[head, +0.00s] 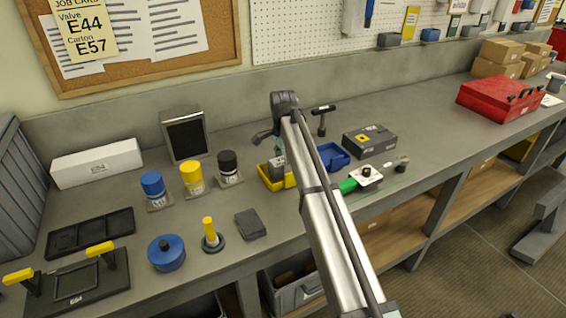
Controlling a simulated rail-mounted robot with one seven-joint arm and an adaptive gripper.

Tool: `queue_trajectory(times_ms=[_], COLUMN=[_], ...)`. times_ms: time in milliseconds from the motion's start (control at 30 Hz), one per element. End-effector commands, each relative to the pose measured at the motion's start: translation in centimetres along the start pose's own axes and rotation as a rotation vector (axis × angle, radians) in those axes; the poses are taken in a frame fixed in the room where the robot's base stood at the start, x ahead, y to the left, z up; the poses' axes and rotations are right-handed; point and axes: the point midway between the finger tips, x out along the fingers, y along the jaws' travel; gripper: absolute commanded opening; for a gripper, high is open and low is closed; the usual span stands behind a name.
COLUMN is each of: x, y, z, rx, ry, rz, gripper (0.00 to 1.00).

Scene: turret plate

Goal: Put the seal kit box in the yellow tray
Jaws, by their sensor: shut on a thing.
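The yellow tray (266,182) is on the bench near the middle of the head view, just left of my arm. A small grey box (277,168), which I take to be the seal kit box, is at the tray, over or inside its opening. I cannot tell whether it touches the tray floor. My gripper (278,152) points down from the end of my arm and is shut on this box from above. The arm hides part of the area right of the tray.
A blue tray (333,160) is close on the right, with a dark box with a yellow label (369,140) beyond it. Black (229,166), yellow (192,178) and blue (153,188) capped containers stand left. A dark grey block (250,224) lies in front.

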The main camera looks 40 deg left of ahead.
Motion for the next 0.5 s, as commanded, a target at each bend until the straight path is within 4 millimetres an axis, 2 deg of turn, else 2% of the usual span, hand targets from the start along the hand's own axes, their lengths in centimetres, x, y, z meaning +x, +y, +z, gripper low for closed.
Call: queue_trajectory(times_ms=[133,467,500], x=[1.06,1.39,1.40], y=[0.03,0.01,0.01], z=[0.01,0.00,0.00], rx=[0.000,0.000,0.000], ry=[0.000,0.000,0.000], rz=[-0.001,-0.001,-0.001], gripper=[0.12,0.12,0.68])
